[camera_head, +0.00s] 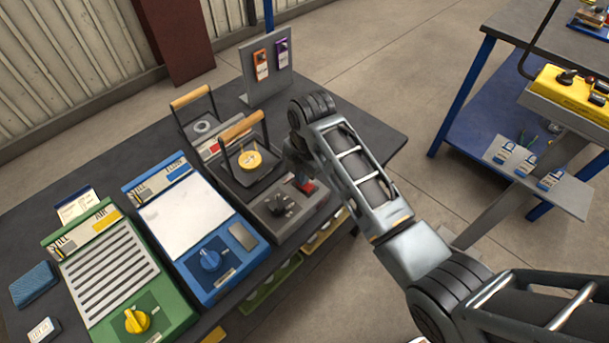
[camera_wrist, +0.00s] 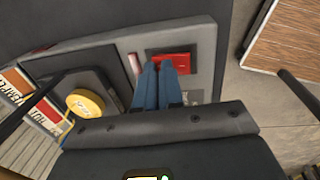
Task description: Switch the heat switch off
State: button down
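A red switch (camera_head: 304,185) sits on the front control panel of the grey pit furnace unit; I take it to be the heat switch. In the wrist view the red switch (camera_wrist: 172,57) lies just beyond my fingertips and is partly hidden by them. Its on or off position cannot be read. My gripper (camera_wrist: 159,66) has its two blue fingers together, with nothing seen between them. The fingertips overlap the switch's lower edge in the picture; I cannot tell whether they touch it. In the head view my arm hides most of the gripper.
A wooden-handled lid with a yellow disc (camera_head: 250,159) stands close behind. Blue (camera_head: 210,260) and green (camera_head: 135,320) units stand to the left. An upright board (camera_head: 266,70) with tags is at the back.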

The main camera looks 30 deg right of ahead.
jog(key=shift+s+d+p, duration=0.15)
jog(key=shift+p, duration=0.15)
jog(key=shift+s+d+r+p, duration=0.1)
jog(key=shift+s+d+p, duration=0.05)
jog(key=shift+s+p, duration=0.45)
